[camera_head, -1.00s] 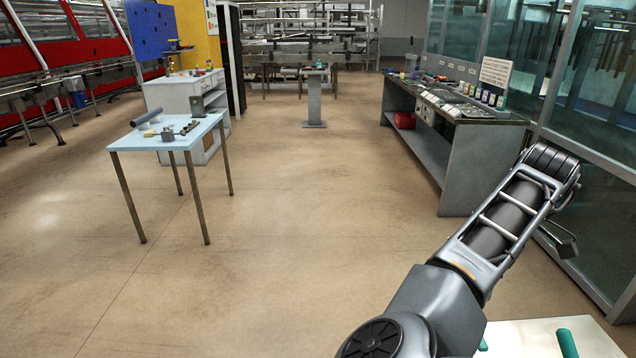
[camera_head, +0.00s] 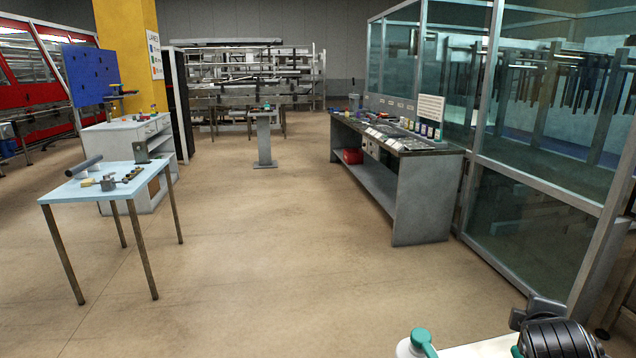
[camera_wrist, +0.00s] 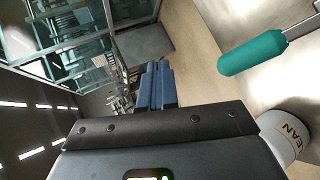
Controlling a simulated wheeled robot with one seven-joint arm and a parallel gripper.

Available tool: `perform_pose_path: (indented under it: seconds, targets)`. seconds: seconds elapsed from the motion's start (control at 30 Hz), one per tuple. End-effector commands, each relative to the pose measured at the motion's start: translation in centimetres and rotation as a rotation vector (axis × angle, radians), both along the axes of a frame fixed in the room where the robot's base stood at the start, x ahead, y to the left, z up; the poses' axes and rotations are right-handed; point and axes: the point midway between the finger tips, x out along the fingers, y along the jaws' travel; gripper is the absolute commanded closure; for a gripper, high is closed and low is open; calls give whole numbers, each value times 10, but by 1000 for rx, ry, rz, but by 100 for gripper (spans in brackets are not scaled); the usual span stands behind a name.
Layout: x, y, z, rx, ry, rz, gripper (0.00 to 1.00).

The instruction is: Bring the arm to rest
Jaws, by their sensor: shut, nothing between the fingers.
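In the wrist view, my gripper (camera_wrist: 157,85) shows as two blue fingers side by side, shut with nothing between them. The fingers point out over bare floor toward the glass enclosure. In the head view, only a dark ribbed part of my arm (camera_head: 556,338) shows at the bottom right corner, low over a pale surface. The gripper's fingers cannot be made out there.
A teal handle (camera_wrist: 252,53) and a white round container (camera_wrist: 283,138) with partly readable lettering are close beside my gripper. A glass enclosure (camera_head: 540,215) stands right, a grey workbench (camera_head: 425,200) before it. A light blue table (camera_head: 92,190) stands left. Mid-floor is clear.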

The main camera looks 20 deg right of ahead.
Motion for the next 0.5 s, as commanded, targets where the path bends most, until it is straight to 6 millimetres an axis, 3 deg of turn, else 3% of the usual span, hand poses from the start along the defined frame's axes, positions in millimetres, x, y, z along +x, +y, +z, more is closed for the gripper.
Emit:
perform_pose_path:
  seconds: [0.27,0.5]
  targets:
    - [-41,53,-24,13,-185,183,100]
    - [-92,123,-45,187,-339,327,100]
